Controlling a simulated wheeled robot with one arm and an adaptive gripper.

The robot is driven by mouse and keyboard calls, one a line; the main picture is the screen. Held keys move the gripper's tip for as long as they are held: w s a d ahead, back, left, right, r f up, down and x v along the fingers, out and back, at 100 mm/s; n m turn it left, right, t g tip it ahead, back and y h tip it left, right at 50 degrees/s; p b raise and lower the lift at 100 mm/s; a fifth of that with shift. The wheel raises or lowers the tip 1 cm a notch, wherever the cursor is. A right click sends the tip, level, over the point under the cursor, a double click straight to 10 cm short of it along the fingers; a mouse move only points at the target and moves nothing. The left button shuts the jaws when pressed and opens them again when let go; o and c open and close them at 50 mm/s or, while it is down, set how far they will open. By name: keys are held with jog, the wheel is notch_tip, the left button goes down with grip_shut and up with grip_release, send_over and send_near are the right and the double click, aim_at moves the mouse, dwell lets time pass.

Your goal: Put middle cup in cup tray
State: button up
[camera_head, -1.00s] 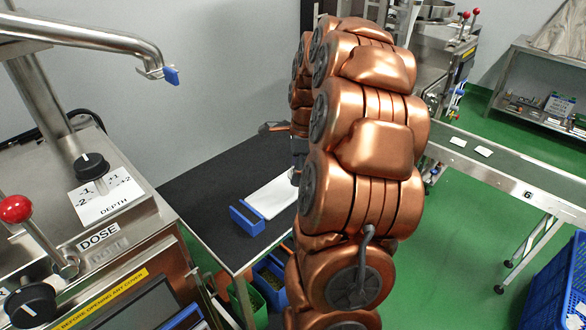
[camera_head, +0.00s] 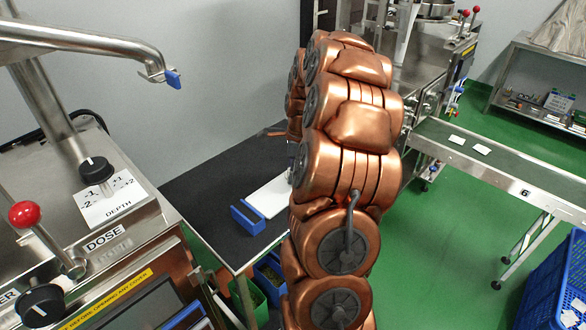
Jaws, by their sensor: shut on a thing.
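My copper arm (camera_head: 350,140) rises through the middle of the view and covers much of the table behind it. My gripper is hidden behind the arm, so its jaws and whatever they hold do not show. A small thin dark and orange piece (camera_head: 275,133) sticks out left of the arm, too small to identify. No cup can be made out. A flat white tray-like piece (camera_head: 268,196) lies on the black table (camera_head: 205,190), partly behind the arm. I cannot tell whether it is the cup tray. A small blue slotted holder (camera_head: 247,218) stands at its near end.
Blue and green bins (camera_head: 268,275) sit under the table's near edge. A conveyor (camera_head: 490,160) with white packets runs at right. A blue crate (camera_head: 560,285) stands at lower right. Green floor between is clear.

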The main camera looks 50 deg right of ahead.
jog(key=shift+f, duration=0.15)
jog(key=o, duration=1.3)
jog(key=r, duration=0.4)
jog(key=r+b, duration=0.1)
jog(key=r, duration=0.3)
jog(key=s+d+r+b, duration=0.1)
jog(key=r, duration=0.3)
jog(key=shift+r, duration=0.1)
